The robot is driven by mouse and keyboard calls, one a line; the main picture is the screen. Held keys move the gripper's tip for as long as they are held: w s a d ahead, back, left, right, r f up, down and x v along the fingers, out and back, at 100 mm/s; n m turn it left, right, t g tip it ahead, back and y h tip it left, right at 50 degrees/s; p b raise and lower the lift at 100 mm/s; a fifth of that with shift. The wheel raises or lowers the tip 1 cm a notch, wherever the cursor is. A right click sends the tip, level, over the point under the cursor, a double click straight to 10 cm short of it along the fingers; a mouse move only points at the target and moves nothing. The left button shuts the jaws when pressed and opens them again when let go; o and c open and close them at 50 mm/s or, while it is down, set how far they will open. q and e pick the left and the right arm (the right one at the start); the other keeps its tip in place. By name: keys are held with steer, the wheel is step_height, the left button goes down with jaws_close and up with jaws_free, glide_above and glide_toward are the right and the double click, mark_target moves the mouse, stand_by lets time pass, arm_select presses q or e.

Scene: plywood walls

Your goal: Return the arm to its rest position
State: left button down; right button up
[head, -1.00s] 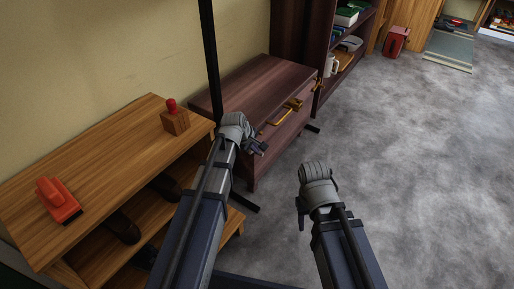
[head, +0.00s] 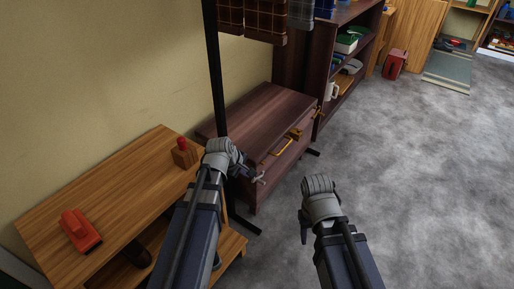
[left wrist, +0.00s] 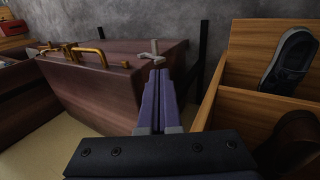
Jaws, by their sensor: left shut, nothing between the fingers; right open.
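My left gripper (head: 243,172) is at the end of the arm in the middle of the head view, in front of the dark red-brown chest. In the left wrist view its two purple fingers (left wrist: 158,103) are together with nothing between them. A small grey T-shaped piece (left wrist: 152,53) shows just past the fingertips; I cannot tell if they touch. My right gripper (head: 304,230) hangs over the grey floor, right of the left arm, seen mostly from behind. Its fingers are partly hidden and hold nothing visible.
A wooden shoe bench (head: 130,190) at left carries a red object (head: 80,231) and a wooden block with a red knob (head: 184,153). The dark chest (head: 262,112) has brass handles. A black pole (head: 215,75) and hanging checked clothes (head: 265,18) stand behind. The floor (head: 420,170) at right is clear.

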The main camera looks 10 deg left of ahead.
arm_select(q)
steer(key=s+d+m+g+y+p, duration=0.25)
steer(key=s+d+m, duration=0.35)
steer(key=s+m, duration=0.3)
steer(key=s+d+m+g+y+p, duration=0.1)
steer(key=s+d+m+g, duration=0.2)
steer(key=s+d+m, duration=0.55)
step_height(320, 180, up, 38)
steer(key=a+p, duration=0.2)
steer(key=p, duration=3.5)
steer(key=shift+s, duration=0.3)
steer(key=shift+f, duration=0.15)
